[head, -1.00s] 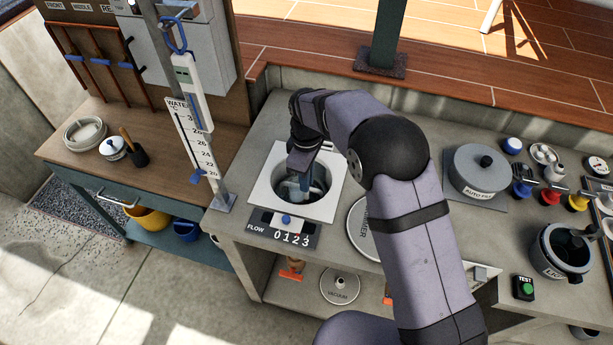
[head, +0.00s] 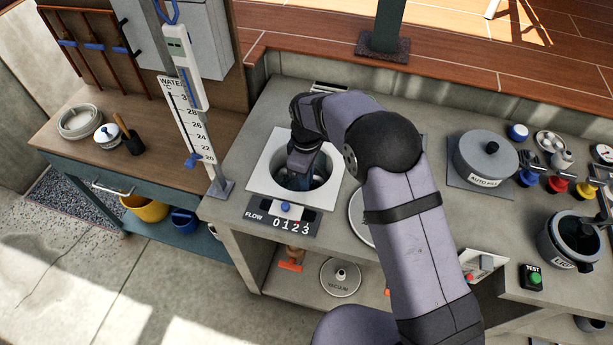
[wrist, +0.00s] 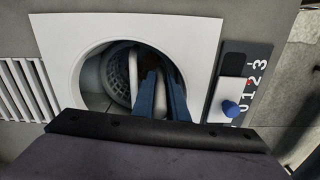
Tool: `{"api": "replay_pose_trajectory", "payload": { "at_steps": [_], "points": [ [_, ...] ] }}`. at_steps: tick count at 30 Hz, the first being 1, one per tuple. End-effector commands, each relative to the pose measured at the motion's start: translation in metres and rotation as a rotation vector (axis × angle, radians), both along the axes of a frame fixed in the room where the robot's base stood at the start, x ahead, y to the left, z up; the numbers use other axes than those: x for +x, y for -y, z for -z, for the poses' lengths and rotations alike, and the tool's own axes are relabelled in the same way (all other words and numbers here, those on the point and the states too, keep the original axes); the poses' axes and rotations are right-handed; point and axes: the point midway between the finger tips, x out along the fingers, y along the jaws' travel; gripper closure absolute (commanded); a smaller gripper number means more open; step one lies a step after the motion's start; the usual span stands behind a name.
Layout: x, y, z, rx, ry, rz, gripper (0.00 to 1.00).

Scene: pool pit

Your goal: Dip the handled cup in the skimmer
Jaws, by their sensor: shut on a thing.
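The skimmer is a white square plate (head: 262,180) with a round dark well, set in the grey counter. My gripper (head: 300,172) points down into this well. In the wrist view the skimmer plate (wrist: 60,35) surrounds the opening, and a perforated basket (wrist: 118,75) shows inside. My gripper's blue fingers (wrist: 160,85) reach down into the opening, shut on a pale part of the handled cup (wrist: 160,103) between them. The rest of the cup is hidden by the fingers and the well's shadow, so its tilt and any contact with water cannot be told.
A flow counter (head: 283,219) with a blue knob sits at the plate's front edge. A thermometer scale (head: 190,115) stands close to the left. The skimmer lid (head: 357,218) lies to the right, partly behind my arm. A grey round pot (head: 487,160) stands farther right.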

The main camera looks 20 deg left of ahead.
Motion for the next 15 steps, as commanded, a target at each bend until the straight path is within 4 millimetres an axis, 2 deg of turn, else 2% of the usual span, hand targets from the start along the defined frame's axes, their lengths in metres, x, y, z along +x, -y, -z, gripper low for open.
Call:
{"api": "replay_pose_trajectory", "payload": {
  "at_steps": [15],
  "points": [
    [0.000,0.000,0.033,0.001,0.001,0.000,1.00]
  ]
}}
